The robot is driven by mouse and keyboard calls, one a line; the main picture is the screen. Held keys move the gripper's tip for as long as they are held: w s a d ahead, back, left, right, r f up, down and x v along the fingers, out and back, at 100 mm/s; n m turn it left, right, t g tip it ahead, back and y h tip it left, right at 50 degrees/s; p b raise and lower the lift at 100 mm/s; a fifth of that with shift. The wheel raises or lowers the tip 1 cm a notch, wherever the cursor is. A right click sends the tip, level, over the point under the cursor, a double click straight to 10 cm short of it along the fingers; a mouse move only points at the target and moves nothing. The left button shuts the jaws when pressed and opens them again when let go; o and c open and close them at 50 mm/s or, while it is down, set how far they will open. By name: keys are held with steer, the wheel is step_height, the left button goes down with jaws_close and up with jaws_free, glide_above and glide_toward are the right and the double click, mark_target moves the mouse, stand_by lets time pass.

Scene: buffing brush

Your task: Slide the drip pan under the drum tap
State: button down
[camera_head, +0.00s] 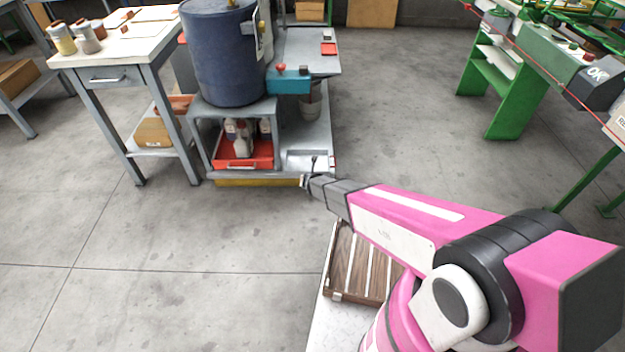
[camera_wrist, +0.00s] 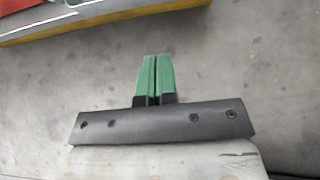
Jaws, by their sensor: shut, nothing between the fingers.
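A dark blue drum (camera_head: 222,60) stands on a grey stand at the upper middle of the head view. A teal part with a red knob (camera_head: 290,82) sticks out to its right, seemingly the tap. A shallow light-grey pan (camera_head: 306,160) seems to lie on the low platform below and in front of it; I cannot tell for sure that it is the drip pan. My gripper (camera_head: 304,181) is at the platform's front right corner. In the wrist view its green fingers (camera_wrist: 154,66) are shut and empty over bare floor, short of the platform's yellow edge.
A red tray (camera_head: 230,166) with bottles sits under the drum stand. A workbench (camera_head: 120,48) stands left, green shelving (camera_head: 490,75) right. The low platform (camera_wrist: 95,22) tops the wrist view. Open floor lies in front.

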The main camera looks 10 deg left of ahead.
steer(key=w+a+f, duration=0.2)
steer(key=w+f, duration=0.3)
steer(key=w, duration=0.3)
steer(key=shift+w+a, duration=0.2)
steer(key=shift+w, duration=0.15)
